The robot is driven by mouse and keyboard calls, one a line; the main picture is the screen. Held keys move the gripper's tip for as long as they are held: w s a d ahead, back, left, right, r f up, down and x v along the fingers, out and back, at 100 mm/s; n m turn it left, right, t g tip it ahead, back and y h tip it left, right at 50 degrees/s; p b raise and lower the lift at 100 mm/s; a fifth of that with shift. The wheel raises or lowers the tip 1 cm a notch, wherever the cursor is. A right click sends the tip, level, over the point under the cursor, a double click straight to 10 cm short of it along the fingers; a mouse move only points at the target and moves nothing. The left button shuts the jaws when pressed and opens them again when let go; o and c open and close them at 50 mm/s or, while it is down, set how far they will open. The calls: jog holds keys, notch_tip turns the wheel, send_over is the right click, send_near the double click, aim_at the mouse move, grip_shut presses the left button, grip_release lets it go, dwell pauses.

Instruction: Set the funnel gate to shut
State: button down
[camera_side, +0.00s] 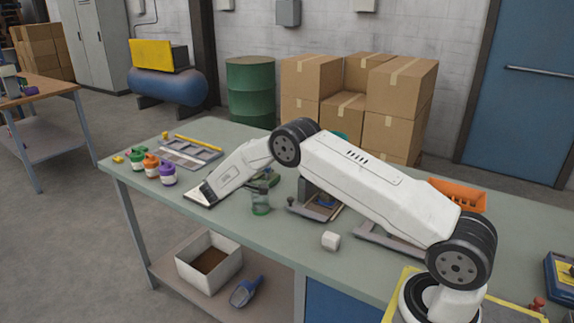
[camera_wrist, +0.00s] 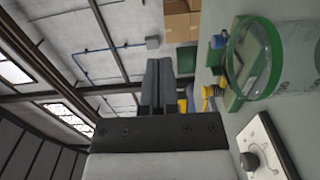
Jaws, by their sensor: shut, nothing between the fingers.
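My gripper (camera_wrist: 159,66) is shut and empty in the wrist view, its two dark fingers pressed together. In the side view my forearm slopes down to the left over the bench, and the fingers cannot be made out there. A teal rounded edge (camera_side: 340,135), perhaps the funnel's, shows behind my arm in the side view. Below my arm is a stand with a base plate (camera_side: 313,211). The funnel gate and its setting cannot be made out. A clear vessel with a green rim (camera_wrist: 271,92) is right of the fingers in the wrist view, apart from them.
A clear greenish jar (camera_side: 261,204) stands on the bench (camera_side: 285,242). A white block (camera_side: 331,241) lies nearer the front edge. Small coloured pots (camera_side: 168,176) stand at left, and an orange crate (camera_side: 457,194) at right. A pale plate with a dark knob (camera_wrist: 250,161) is low right in the wrist view.

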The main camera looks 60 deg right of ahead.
jog(key=shift+d, duration=0.2)
jog(key=s+d, duration=0.4)
jog(key=d, duration=0.6)
jog(key=shift+d, duration=0.25)
dwell(0.5)
jog(key=shift+s, duration=0.1)
dwell(0.4)
jog(key=shift+s, duration=1.65)
jog(key=w+a, duration=0.4)
jog(key=a, duration=0.7)
jog(key=shift+w, duration=0.15)
